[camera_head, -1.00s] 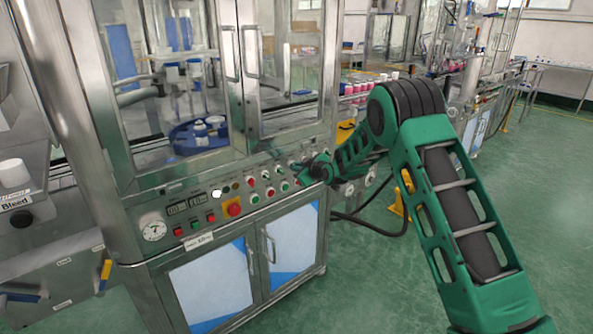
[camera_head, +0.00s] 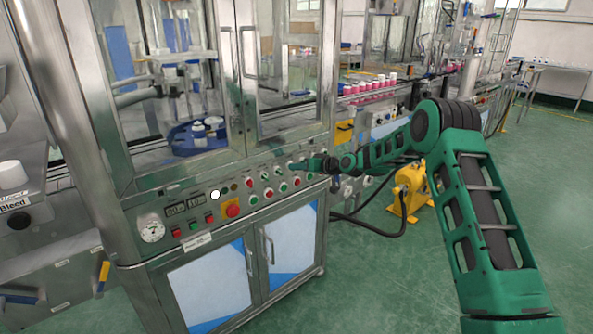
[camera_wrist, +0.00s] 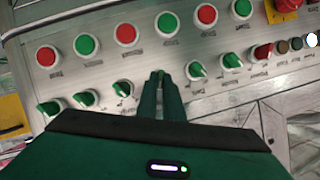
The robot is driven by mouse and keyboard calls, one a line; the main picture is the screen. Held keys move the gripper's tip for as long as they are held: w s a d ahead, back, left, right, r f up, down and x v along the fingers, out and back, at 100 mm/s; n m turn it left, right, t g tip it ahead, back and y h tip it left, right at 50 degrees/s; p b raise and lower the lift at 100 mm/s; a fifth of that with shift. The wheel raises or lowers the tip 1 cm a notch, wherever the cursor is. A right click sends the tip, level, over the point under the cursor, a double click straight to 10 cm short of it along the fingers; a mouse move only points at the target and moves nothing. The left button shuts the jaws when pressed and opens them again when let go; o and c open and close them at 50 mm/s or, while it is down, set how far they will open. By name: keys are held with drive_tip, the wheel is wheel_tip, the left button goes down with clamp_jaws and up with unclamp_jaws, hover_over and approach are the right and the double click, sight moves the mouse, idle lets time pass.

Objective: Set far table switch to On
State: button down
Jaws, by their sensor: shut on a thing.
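In the wrist view my gripper (camera_wrist: 161,76) points at the control panel, its two narrow fingers close together on one green selector switch. The fingers hide most of that knob, so I cannot tell its setting. The labels are too small and blurred to read, so I cannot confirm which one is the far table switch. Other green selector switches (camera_wrist: 196,70) (camera_wrist: 124,89) sit on either side in the same row. In the head view my gripper (camera_head: 312,164) is at the right part of the machine's control panel (camera_head: 216,238).
A row of red and green push buttons (camera_wrist: 127,34) runs alongside the switches, close to my fingers. A red emergency stop (camera_head: 233,208) and a round gauge (camera_head: 151,228) are further left. A yellow device (camera_head: 411,188) stands on the floor behind my arm. The green floor at right is clear.

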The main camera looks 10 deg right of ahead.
drive_tip(key=shift+w+d+m, duration=0.2)
drive_tip(key=shift+d+m, duration=0.2)
drive_tip(key=shift+m, duration=0.1)
drive_tip(key=shift+y, duration=0.3)
drive_tip(key=c, duration=2)
unclamp_jaws()
drive_tip(key=shift+w, duration=0.1)
drive_tip(key=shift+o, duration=0.5)
drive_tip(key=shift+a, duration=0.1)
drive_tip(key=shift+s, duration=0.2)
drive_tip(key=v, duration=1)
drive_tip(key=shift+d, duration=0.3)
